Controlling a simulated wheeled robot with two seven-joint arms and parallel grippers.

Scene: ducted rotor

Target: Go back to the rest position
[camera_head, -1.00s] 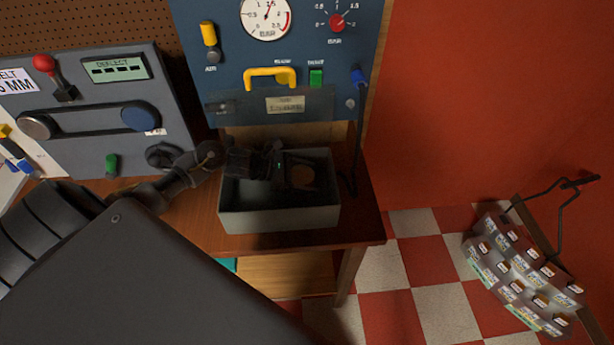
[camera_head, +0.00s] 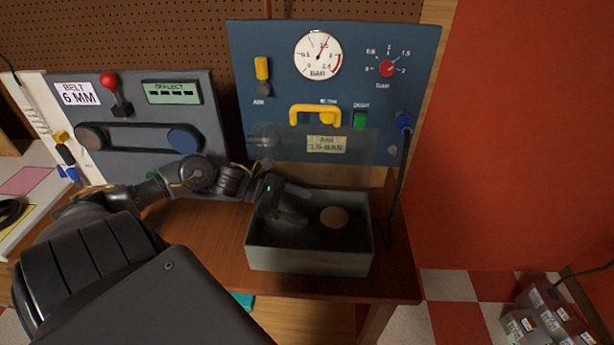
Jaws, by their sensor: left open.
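My left arm comes in from the left across the wooden bench. My left gripper (camera_head: 294,205) is open, over the left part of a grey open box (camera_head: 310,260), with its fingers pointing right. A round tan object (camera_head: 334,217) lies inside the box, to the right of the fingers and apart from them in the picture. I cannot tell how high the fingertips are above the box floor. My right gripper is not in view.
A blue panel (camera_head: 240,100) with gauge and yellow handle (camera_head: 315,115) stands behind the box. A grey belt unit (camera_head: 140,140) stands left of it. A dark cable (camera_head: 400,190) hangs beside the box. The red wall and checkered floor are at right.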

